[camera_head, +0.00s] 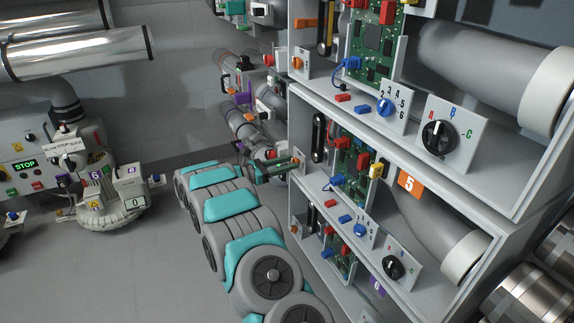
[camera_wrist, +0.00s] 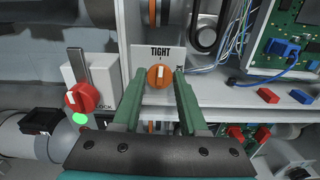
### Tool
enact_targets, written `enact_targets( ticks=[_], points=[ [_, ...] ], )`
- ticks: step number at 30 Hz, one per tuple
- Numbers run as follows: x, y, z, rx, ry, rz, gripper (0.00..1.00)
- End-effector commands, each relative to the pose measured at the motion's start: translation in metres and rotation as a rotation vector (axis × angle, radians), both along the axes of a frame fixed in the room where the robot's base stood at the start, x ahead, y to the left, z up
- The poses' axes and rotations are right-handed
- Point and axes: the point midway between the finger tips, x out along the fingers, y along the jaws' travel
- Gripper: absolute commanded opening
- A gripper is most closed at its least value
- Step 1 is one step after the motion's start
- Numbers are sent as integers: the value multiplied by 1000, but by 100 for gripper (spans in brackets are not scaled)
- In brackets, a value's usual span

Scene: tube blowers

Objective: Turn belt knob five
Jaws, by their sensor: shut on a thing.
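In the head view my gripper (camera_head: 284,164) reaches the left edge of the middle shelf unit, and the knob there is hidden. An orange label "5" (camera_head: 409,183) is on the shelf at the right.
A red knob (camera_wrist: 82,97) on a white box with a green light (camera_wrist: 80,119) stands left of my fingers. A circuit board (camera_wrist: 291,30) and blue and red blocks lie to the right. Other orange knobs (camera_head: 298,63) sit above and below. Grey pipes (camera_head: 243,120) run behind.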

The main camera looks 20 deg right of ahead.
Motion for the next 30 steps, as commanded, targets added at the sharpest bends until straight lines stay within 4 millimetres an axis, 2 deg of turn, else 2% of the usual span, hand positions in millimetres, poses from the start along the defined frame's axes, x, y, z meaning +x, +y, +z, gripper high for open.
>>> enact_targets(
  ticks=[8, 30],
  points=[
    [-1, -1, -3, 5, -176, -1, 0],
    [-5, -1, -8, 28, -876, -1, 0]
  ],
)
